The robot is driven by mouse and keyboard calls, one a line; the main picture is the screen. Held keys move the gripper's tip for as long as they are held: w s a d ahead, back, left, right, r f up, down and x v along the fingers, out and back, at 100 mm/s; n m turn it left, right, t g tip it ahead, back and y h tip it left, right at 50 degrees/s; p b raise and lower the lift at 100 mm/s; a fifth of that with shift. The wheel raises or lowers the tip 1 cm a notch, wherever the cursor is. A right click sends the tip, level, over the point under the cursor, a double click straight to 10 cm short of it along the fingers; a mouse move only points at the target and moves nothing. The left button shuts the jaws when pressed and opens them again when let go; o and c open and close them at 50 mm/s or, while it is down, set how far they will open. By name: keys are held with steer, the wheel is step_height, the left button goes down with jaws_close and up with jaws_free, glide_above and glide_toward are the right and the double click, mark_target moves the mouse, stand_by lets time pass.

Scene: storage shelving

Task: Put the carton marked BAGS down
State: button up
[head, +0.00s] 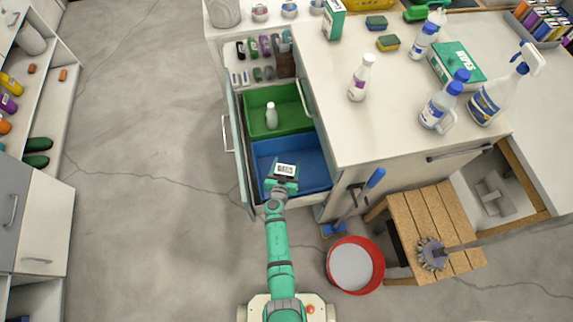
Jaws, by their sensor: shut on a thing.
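My gripper (281,188) is shut on a small carton (286,170) with a white label that seems to read BAGS. In this view from above, the carton appears over the blue bin (305,160) in the open cabinet section. Its height above the bin floor cannot be told. The fingers are small and partly hidden by the carton and wrist. A green bin (258,98) lies just beyond the blue one and holds a white bottle (271,116). The visible part of the blue bin looks empty.
The white counter (345,120) rises at right with bottles, sponges and green cartons (457,65). A red bucket (356,265) and wooden stool (435,225) stand at lower right. The floor at left is clear.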

steer(key=shift+f, duration=0.35)
steer(key=o, duration=1)
steer(key=shift+s, duration=0.1)
steer(key=s+a+r+y, duration=0.1)
steer(key=s+r, duration=0.3)
steer(key=s, duration=0.6)
steer(key=s+a+r+n+y, duration=0.1)
steer(key=s+r, duration=0.4)
steer(key=s, duration=0.4)
steer(key=s+a+r+y, duration=0.1)
steer(key=s+r, duration=0.3)
steer(key=s, duration=0.6)
steer(key=s+r, duration=0.4)
steer(key=r, duration=0.3)
steer(key=s+d+r+t, duration=0.1)
steer(key=s+r, duration=0.2)
steer(key=r, duration=0.5)
steer(key=s+d+r+n+t, duration=0.1)
steer(key=s+r, duration=0.3)
steer(key=r, duration=0.4)
steer(key=shift+s+d+r, duration=0.15)
steer(key=shift+s+r, duration=0.05)
steer(key=shift+s, duration=0.15)
